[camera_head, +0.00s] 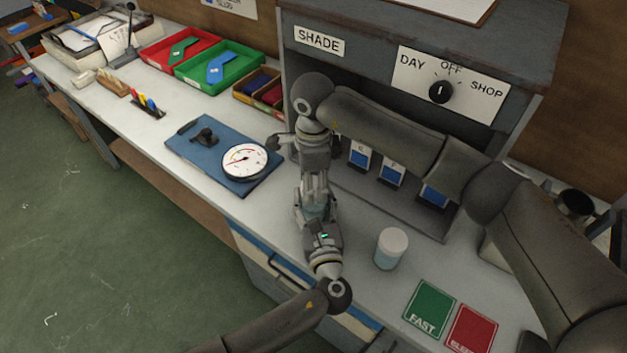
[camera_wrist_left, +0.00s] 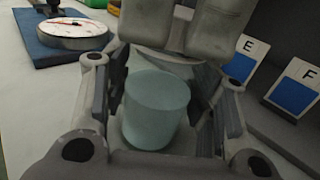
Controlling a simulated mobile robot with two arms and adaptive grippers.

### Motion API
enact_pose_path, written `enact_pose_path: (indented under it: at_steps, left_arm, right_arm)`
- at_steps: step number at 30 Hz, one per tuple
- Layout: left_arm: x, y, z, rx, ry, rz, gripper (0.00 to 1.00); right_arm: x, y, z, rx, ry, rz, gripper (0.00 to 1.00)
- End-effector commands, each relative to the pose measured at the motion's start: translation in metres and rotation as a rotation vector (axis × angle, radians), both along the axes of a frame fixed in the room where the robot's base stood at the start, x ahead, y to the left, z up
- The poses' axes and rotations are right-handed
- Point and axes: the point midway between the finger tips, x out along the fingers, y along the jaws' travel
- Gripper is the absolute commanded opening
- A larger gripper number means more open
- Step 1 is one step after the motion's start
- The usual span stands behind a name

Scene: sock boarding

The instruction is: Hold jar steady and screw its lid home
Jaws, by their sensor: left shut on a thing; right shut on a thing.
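A pale teal, see-through jar (camera_wrist_left: 157,108) stands upright between the fingers of my left gripper (camera_wrist_left: 160,125), which is shut on it. In the head view only a bit of the jar (camera_head: 314,212) shows, with my left gripper (camera_head: 318,218) below it in the picture. My right gripper (camera_head: 314,193) comes down from above with its fingers at the jar's top. It is shut on the lid, which its fingers hide almost wholly. How the lid sits on the jar cannot be told.
A second jar with a white lid (camera_head: 391,245) stands to the right, near green (camera_head: 430,308) and red (camera_head: 471,328) cards. A dial gauge (camera_head: 244,161) on a blue board (camera_head: 205,157) lies to the left. The grey shade booth (camera_head: 400,205) with blue sample cards is close behind.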

Motion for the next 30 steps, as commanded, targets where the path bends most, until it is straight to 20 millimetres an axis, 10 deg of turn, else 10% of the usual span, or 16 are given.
enact_pose_path:
  at_steps: [15, 20, 21, 30]
  left_arm:
    - [0.0002, 0.0004, 0.0, 0.0, 0.0, 0.001, 0.0]
    - [0.0001, 0.0004, 0.0001, 0.0, 0.0, 0.001, 0.0]
    - [0.0002, 0.0004, 0.0, 0.0, 0.0, 0.001, 0.0]
    - [0.0001, 0.0004, 0.0, 0.0, 0.0, 0.001, 0.0]
  right_arm:
    - [0.0001, 0.0, -0.0007, -0.001, -0.001, -0.847, 0.2]
    - [0.0001, 0.0001, -0.0008, 0.0, -0.001, -0.846, 0.2]
    - [0.0001, 0.0001, -0.0008, 0.0, -0.001, -0.846, 0.54]
    - [0.0001, 0.0003, -0.0008, 0.0, -0.001, -0.843, 0.74]
